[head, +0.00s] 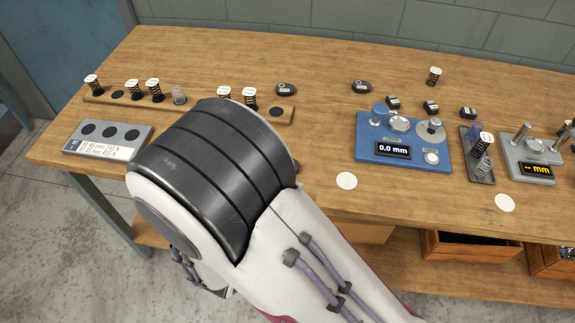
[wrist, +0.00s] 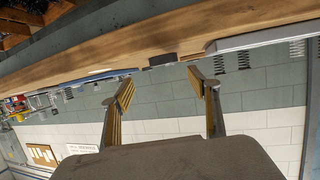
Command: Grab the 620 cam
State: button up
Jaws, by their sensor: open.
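Several small dark pieces with pale labels lie on the wooden table in the head view. Two rounder ones are at the back, a left one (head: 286,89) and a right one (head: 361,86). Three blockier ones are a left one (head: 392,102), a middle one (head: 431,107) and a right one (head: 468,113). Their labels are too small to read, so I cannot tell which is the 620 cam. My gripper (wrist: 160,88) is open and empty in the wrist view, with a dark block (wrist: 162,60) on the wooden surface beyond its fingertips. My arm hides the gripper in the head view.
A wooden rack (head: 278,113) holds several labelled springs, partly behind my arm. A grey plate (head: 75,150) with three dark discs is at left. A blue device (head: 440,150) reads 0.0 mm. A grey device (head: 515,165) is at right.

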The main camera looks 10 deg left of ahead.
jog(key=shift+x, duration=1.2)
jog(key=shift+w, duration=0.15)
jog(key=shift+a+x, duration=0.15)
jog(key=shift+x, duration=1.1)
jog(key=shift+a+x, duration=0.15)
jog(key=shift+x, duration=1.1)
jog(key=shift+w, duration=0.1)
jog(key=c, duration=1.4)
